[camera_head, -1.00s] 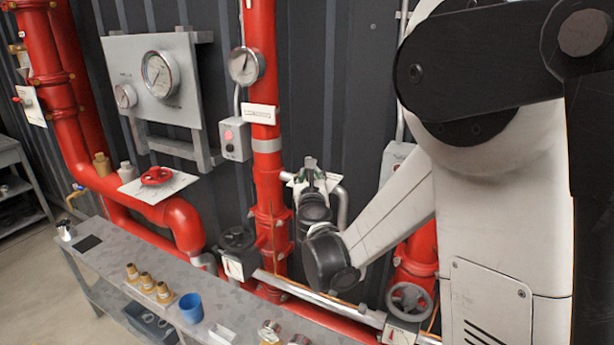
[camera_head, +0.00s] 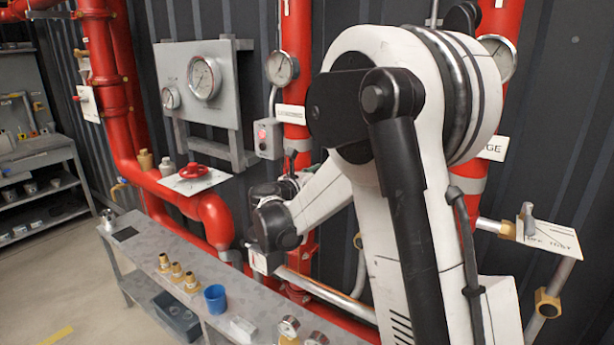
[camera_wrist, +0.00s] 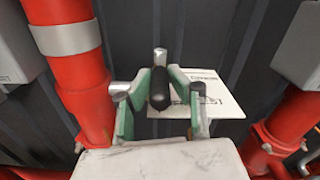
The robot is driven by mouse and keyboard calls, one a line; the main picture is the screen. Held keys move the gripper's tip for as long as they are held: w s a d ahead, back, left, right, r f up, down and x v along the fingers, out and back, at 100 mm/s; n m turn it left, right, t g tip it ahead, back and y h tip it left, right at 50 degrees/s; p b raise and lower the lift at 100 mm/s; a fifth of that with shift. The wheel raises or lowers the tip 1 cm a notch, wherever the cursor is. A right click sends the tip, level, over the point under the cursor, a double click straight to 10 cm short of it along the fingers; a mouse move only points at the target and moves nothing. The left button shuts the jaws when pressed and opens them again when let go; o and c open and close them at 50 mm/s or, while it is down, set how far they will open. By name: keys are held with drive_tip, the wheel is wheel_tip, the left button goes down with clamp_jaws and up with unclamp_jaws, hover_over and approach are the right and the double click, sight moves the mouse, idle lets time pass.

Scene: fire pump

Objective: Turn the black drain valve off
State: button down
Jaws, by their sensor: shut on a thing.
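The black drain valve's handle (camera_wrist: 159,88) shows in the wrist view as a dark rounded lever, in front of a white label plate (camera_wrist: 222,98). My gripper (camera_wrist: 160,92), with green-sided fingers, is shut on the handle, one finger on each side of it. The lower part of the handle and the valve body are hidden behind my gripper's body. In the head view my gripper is small beside the red riser pipe, and my arm partly covers it.
A red pipe (camera_wrist: 80,85) stands close left of my gripper, another at right. In the head view a gauge panel (camera_head: 205,85) and a red handwheel (camera_head: 194,170) are at left. A grey bench (camera_head: 140,235) holds brass fittings and a blue cup (camera_head: 215,299).

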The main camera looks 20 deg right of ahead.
idle(0.3)
drive_tip(key=c, duration=1.6)
unclamp_jaws()
drive_tip(key=shift+w, duration=0.1)
drive_tip(key=shift+a, duration=0.15)
drive_tip(key=v, duration=1.2)
